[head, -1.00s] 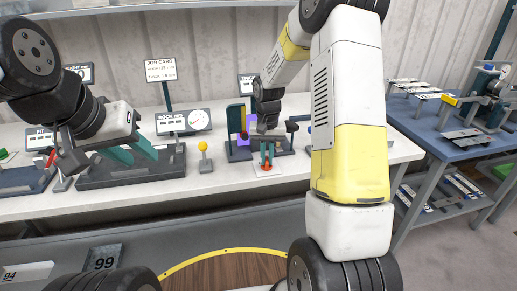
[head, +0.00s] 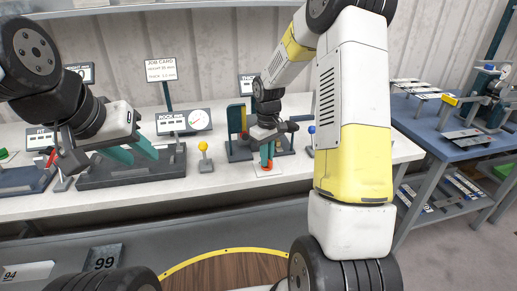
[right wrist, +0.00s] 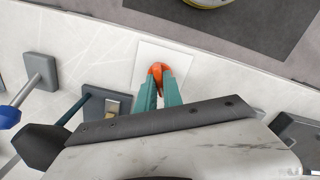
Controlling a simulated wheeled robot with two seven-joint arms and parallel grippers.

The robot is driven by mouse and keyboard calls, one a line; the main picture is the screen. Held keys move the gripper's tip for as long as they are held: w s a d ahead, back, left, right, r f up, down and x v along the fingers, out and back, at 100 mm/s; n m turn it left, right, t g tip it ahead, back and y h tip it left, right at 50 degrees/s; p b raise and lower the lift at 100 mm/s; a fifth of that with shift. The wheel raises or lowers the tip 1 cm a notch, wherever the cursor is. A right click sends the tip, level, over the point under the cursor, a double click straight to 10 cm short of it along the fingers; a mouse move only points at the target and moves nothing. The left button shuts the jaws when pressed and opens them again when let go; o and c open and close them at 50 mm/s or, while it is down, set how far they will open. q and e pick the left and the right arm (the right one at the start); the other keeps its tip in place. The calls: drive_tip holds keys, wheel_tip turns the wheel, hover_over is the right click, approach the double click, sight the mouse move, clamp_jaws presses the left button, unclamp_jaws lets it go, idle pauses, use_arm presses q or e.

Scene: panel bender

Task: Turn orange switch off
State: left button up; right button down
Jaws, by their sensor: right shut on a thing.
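The orange switch (right wrist: 157,70) stands on a white square plate (right wrist: 178,56) in the right wrist view. In the head view it shows low on the bench (head: 268,166), mostly hidden by my right gripper. My right gripper (right wrist: 158,88) has its teal fingers closed on the orange switch from above; they also show in the head view (head: 267,156). Which way the switch is set cannot be told. My left gripper (head: 133,155) hangs empty over the dark fixture, its teal fingers apart.
A yellow-knobbed lever (head: 203,147) stands left of the switch. A blue-knobbed lever (right wrist: 10,117) is near my right gripper. A dial gauge box (head: 184,121) and a job card (head: 161,70) stand behind. A blue table (head: 450,145) is at the right.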

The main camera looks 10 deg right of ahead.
idle(0.6)
drive_tip(key=c, duration=1.5)
unclamp_jaws()
drive_tip(key=shift+r, duration=3.95)
drive_tip(key=shift+r, duration=0.15)
drive_tip(key=s+r+m+t, duration=0.3)
drive_tip(key=s+r, duration=0.9)
drive_tip(key=s+r+m+t, duration=0.1)
drive_tip(key=s, duration=0.3)
drive_tip(key=s+a+t+y, duration=0.1)
drive_tip(key=s, duration=0.3)
drive_tip(key=s+a+r+m+t+y, duration=0.1)
drive_tip(key=s, duration=0.3)
drive_tip(key=shift+s+r+m, duration=0.2)
drive_tip(key=shift+r+m, duration=0.1)
